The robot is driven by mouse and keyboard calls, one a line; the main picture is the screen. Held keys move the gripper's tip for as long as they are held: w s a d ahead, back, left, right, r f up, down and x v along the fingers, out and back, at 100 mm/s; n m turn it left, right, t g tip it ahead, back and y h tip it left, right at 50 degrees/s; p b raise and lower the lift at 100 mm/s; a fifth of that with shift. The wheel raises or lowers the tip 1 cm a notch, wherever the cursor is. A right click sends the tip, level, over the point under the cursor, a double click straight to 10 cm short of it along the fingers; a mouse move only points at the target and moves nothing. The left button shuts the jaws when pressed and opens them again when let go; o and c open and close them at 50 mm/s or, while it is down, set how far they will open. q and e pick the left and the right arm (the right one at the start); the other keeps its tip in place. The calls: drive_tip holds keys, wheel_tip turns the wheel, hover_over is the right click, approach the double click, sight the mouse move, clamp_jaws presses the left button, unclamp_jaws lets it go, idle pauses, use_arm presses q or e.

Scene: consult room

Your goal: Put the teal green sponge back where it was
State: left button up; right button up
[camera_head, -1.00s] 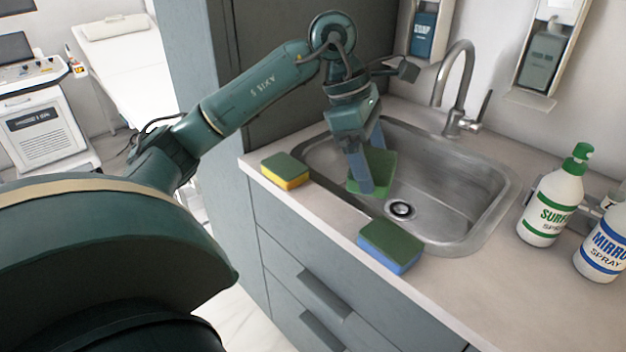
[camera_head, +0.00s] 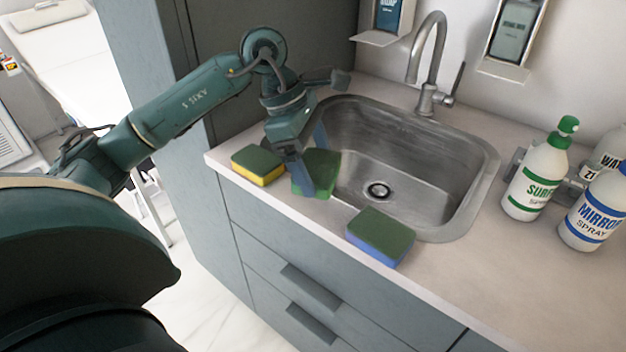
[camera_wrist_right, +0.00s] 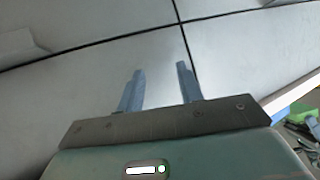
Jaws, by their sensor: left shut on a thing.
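My left gripper (camera_head: 308,166) is shut on the teal green sponge (camera_head: 322,172), tilted between its fingers. It is at the left front rim of the sink (camera_head: 425,170), between two other sponges. I cannot tell whether it touches the counter. A yellow sponge with a dark green top (camera_head: 258,165) lies on the counter to its left. A blue sponge with a dark green top (camera_head: 381,236) lies at the front edge to its right. My right gripper (camera_wrist_right: 158,72) is open and empty in the right wrist view, in front of pale panels.
A tap (camera_head: 428,65) stands behind the sink. Spray bottles, one marked SURF (camera_head: 537,178) and one marked MIRROR (camera_head: 597,218), stand on the right. Soap dispensers hang on the wall. The counter (camera_head: 480,275) is clear at the front right.

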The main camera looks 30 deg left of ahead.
use_arm(q)
drive_tip(key=shift+f, duration=2.05)
drive_tip(key=shift+f+b, duration=0.55)
drive_tip(key=shift+b, duration=0.05)
drive_tip(key=o, duration=0.7)
drive_tip(key=shift+r, duration=0.1)
drive_tip(key=shift+r+p, duration=0.2)
drive_tip(key=shift+p, duration=0.15)
drive_tip(key=v, duration=1.2)
drive_tip(key=shift+s+r+p, duration=0.1)
drive_tip(key=shift+r+p, duration=0.2)
drive_tip(key=shift+p, duration=0.1)
